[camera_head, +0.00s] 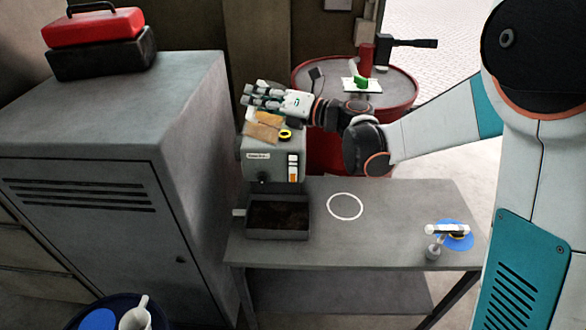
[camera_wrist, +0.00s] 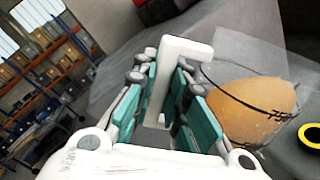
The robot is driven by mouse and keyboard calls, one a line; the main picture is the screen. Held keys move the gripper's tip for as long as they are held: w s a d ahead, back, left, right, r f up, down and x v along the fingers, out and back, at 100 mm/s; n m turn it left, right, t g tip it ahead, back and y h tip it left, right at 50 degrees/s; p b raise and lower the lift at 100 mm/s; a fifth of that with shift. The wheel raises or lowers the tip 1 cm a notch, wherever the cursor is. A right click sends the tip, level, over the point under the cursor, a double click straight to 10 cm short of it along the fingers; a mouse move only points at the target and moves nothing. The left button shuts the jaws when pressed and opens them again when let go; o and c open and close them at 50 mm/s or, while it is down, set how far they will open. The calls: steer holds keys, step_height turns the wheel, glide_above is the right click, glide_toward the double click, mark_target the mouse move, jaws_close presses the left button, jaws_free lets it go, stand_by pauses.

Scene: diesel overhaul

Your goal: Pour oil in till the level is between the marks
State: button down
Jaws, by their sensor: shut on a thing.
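My gripper (camera_head: 264,98) is above the grey box-shaped unit (camera_head: 259,163). In the wrist view my gripper (camera_wrist: 166,95) is shut on a white handle (camera_wrist: 175,75). The handle seems to belong to a see-through jug holding amber-tan oil (camera_wrist: 250,108), with dark lines across it; in the head view the oil (camera_head: 263,127) shows just under my fingers. A yellow ring around a dark opening (camera_head: 285,134) is on the unit's top, right of the oil. A white gauge with orange in it (camera_head: 293,168) is on the unit's front. Its marks are too small to read. No pouring stream is visible.
A dark-filled tray (camera_head: 249,230) is in front of the unit on the grey table (camera_head: 380,240). A blue disc (camera_head: 458,241) with small white parts lies at right. A grey cabinet (camera_head: 110,180) stands left, a red drum (camera_head: 405,110) behind. A white jug (camera_head: 136,318) is bottom left.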

stand_by(0.3)
steer(key=shift+w+d+r+m, duration=0.15)
steer(key=shift+w+m, duration=0.15)
steer(key=shift+m, duration=0.3)
steer(key=shift+w+d+r+m, duration=0.15)
steer(key=shift+w+m, duration=0.25)
steer(key=shift+m, duration=0.2)
steer(key=shift+w+d+f+b, duration=0.1)
steer(key=shift+w+f+b, duration=0.1)
steer(key=shift+f+b, duration=0.2)
steer(key=shift+f, duration=0.1)
stand_by(0.4)
